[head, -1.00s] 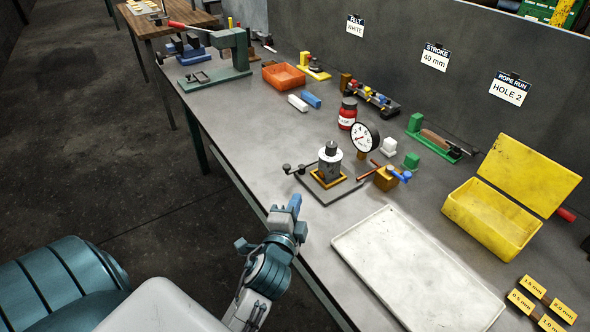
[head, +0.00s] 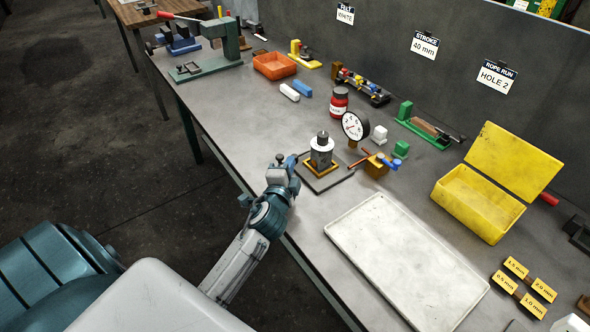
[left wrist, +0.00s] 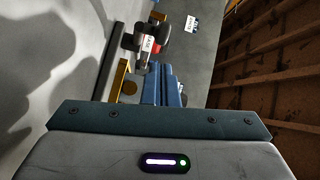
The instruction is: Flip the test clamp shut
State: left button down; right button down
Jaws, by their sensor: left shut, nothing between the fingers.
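The test fixture, which I take for the test clamp, stands near the table's front edge in the head view. It has a dark base plate (head: 330,181), a yellow-orange square frame and a grey cylinder (head: 322,150) with a white band. My left gripper (head: 286,163) is at the fixture's left side, its blue fingers shut and empty; they also show shut in the left wrist view (left wrist: 162,88). The gripper hides most of the fixture's left lever, so I cannot tell whether it touches it. A gold-coloured part (left wrist: 120,80) shows left of the fingers. My right gripper is not in view.
A dial gauge (head: 355,126) and an orange-brown block (head: 375,167) with red and blue handles stand close right of the fixture. A white tray (head: 405,262) lies in front. A red jar (head: 338,101) stands behind. The table left of the fixture is clear.

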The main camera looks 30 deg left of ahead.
aim_at(279, 158)
pick_arm(q)
jog(key=shift+s+a+f, duration=0.1)
jog(key=shift+a+f, duration=0.05)
jog(key=shift+a, duration=0.55)
jog(key=shift+a+h+p, duration=0.1)
jog(key=shift+h+p, duration=0.2)
jog(key=shift+p, duration=0.05)
jog(key=shift+a+m+h+p, duration=0.2)
jog(key=shift+m+h+p, duration=0.1)
jog(key=shift+m+h, duration=0.15)
jog(key=shift+a+m+t+h+p, duration=0.3)
jog(key=shift+m+h+p, duration=0.25)
jog(key=shift+h+p, duration=0.2)
jog(key=shift+a+m+h+p, duration=0.5)
jog(key=shift+m+h, duration=0.1)
jog(key=shift+h, duration=0.1)
jog(key=shift+a, duration=0.6)
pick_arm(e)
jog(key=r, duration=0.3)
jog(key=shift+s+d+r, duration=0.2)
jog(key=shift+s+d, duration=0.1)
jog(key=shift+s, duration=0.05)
pick_arm(q)
jog(key=shift+a, duration=0.1)
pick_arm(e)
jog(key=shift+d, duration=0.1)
